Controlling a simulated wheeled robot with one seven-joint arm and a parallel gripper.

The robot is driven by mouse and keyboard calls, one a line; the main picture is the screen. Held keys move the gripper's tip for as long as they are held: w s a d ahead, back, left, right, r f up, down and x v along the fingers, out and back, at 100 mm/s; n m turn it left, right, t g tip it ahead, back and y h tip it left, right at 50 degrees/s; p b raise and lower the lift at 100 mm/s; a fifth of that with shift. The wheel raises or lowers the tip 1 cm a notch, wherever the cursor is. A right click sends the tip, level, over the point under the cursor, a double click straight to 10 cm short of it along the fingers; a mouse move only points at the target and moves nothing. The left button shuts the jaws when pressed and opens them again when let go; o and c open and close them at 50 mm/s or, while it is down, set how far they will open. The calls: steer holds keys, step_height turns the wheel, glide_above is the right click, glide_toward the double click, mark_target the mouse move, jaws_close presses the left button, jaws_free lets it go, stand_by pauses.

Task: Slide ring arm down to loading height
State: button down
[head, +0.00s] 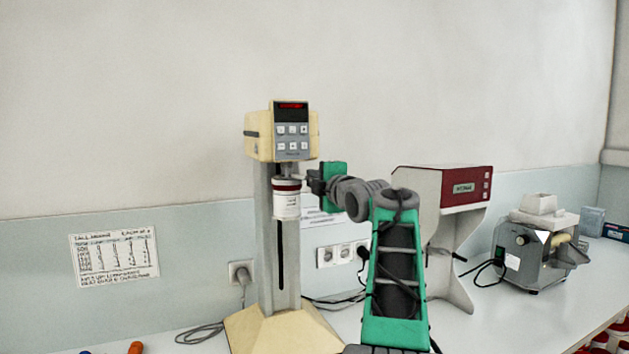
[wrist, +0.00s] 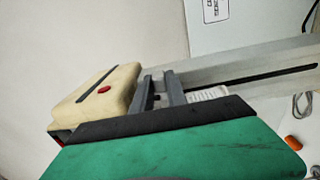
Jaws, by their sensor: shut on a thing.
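The cream mill has a cream head (head: 282,136) with a lit red display, on a grey slotted column (head: 280,265) above a cream base (head: 283,332). A white jar with a dark red lid (head: 286,202) sits high on the column, close under the head. The ring arm is mostly hidden by the jar and my gripper. My gripper (head: 306,179) is shut on the ring arm at the jar's right side. In the wrist view, my two grey fingers (wrist: 160,92) lie beside the cream head (wrist: 100,95) and across the column (wrist: 255,78); part of the white jar (wrist: 208,94) shows behind.
A red and grey machine (head: 440,225) stands right of my arm. A metal grinder (head: 535,245) is farther right on the bench. Cables run behind the mill to wall sockets (head: 342,254). The column below the jar is clear. A handwritten sheet (head: 114,256) hangs on the wall.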

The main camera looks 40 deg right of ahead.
steer(key=shift+r, duration=0.1)
stand_by(0.7)
step_height(320, 180, down, 3)
steer(key=b, duration=0.3)
steer(key=shift+r, duration=0.15)
steer(key=c, duration=1.3)
jaws_free()
steer(key=shift+s, duration=0.1)
steer(key=b+v, duration=0.2)
steer(key=v, duration=0.5)
steer(key=shift+s+a+b, duration=0.15)
steer(key=shift+s+b, duration=0.15)
steer(key=shift+b, duration=0.1)
